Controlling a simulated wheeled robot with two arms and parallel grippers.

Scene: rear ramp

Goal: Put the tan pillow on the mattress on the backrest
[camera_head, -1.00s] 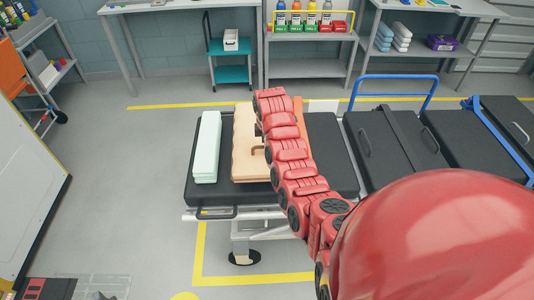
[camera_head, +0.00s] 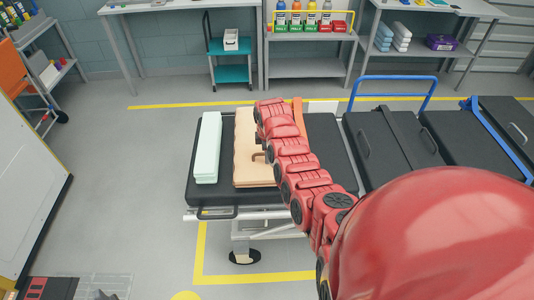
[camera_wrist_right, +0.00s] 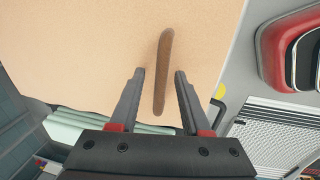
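The tan pillow (camera_head: 243,150) lies on the black mattress (camera_head: 330,140) of a wheeled stretcher, right beside a pale green folded stack. A brown handle (camera_head: 258,156) stands on its top. My right arm covers the pillow's right part in the head view. In the right wrist view, my right gripper (camera_wrist_right: 160,75) is open, with its fingers on either side of the brown handle (camera_wrist_right: 164,62) and gaps showing to both. The tan surface (camera_wrist_right: 80,45) fills much of that view. I cannot clearly tell which part is the backrest. My left gripper is not in view.
The pale green stack (camera_head: 207,148) lies at the mattress's left. An orange strip (camera_head: 299,117) shows behind my arm. A black cart with a blue handle (camera_head: 395,78) stands close on the right. Shelves with bottles (camera_head: 310,65) line the back wall. Floor left of the stretcher is clear.

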